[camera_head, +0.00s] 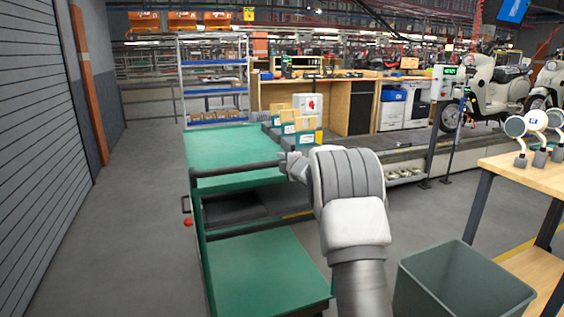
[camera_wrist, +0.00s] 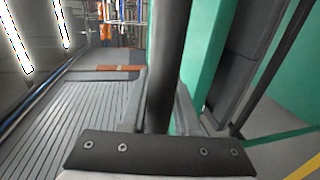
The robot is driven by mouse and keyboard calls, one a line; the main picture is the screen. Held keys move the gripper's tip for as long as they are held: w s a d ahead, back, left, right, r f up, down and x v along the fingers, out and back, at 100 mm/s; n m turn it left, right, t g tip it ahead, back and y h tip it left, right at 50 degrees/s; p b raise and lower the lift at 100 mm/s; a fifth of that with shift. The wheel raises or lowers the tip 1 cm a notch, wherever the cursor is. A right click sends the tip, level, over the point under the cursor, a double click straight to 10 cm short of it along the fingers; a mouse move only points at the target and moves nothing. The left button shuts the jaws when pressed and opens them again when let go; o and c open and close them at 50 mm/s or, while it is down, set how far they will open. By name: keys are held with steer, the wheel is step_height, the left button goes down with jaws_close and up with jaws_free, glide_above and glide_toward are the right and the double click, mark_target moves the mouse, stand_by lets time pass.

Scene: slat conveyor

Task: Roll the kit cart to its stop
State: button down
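The kit cart (camera_head: 235,145) is a green two-level cart with a dark push bar across its near side. Its lower green deck (camera_head: 265,270) shows below the bar. My gripper (camera_head: 292,166) is at the right part of the dark handle (camera_head: 235,170). In the wrist view the handle (camera_wrist: 166,60) runs between the two grey fingers (camera_wrist: 160,112), which sit close against both sides of it. My arm hides the cart's right side in the head view. No stop can be clearly made out.
A grey-green bin (camera_head: 460,285) and a wooden table (camera_head: 535,170) stand at the right. Small boxes (camera_head: 290,125) are at the cart's far right. A blue shelf rack (camera_head: 213,90) stands behind. Floor (camera_head: 130,220) is clear at left, up to a ribbed wall (camera_head: 35,140).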

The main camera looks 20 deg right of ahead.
steer(key=c, duration=0.7)
jaws_free()
steer(key=shift+o, duration=0.2)
steer(key=shift+s, duration=0.1)
steer(key=s+r, duration=0.3)
steer(key=s, duration=1.4)
steer(key=shift+d+r+p, duration=0.2)
steer(key=shift+d+p, duration=0.1)
steer(key=s+a+r+m+g+h, duration=0.2)
steer(key=s+m, duration=0.3)
steer(key=s, duration=0.1)
steer(key=s+a+r+m+g+h, duration=0.2)
steer(key=s+m, duration=0.3)
steer(key=s, duration=0.2)
steer(key=s+a+f+m+g+y, duration=0.1)
steer(key=s+a+f+m+g, duration=0.2)
steer(key=s, duration=0.6)
steer(key=s+a+f+m+g+y+p, duration=0.1)
steer(key=s+a+m, duration=0.2)
steer(key=s+a, duration=0.4)
steer(key=s+a+f+m+g+y, duration=0.1)
steer(key=s+a+f+m+g, duration=0.15)
steer(key=s, duration=0.75)
step_height(320, 180, up, 16)
steer(key=p, duration=1.6)
steer(key=shift+w+r, duration=0.2)
steer(key=shift+w, duration=0.25)
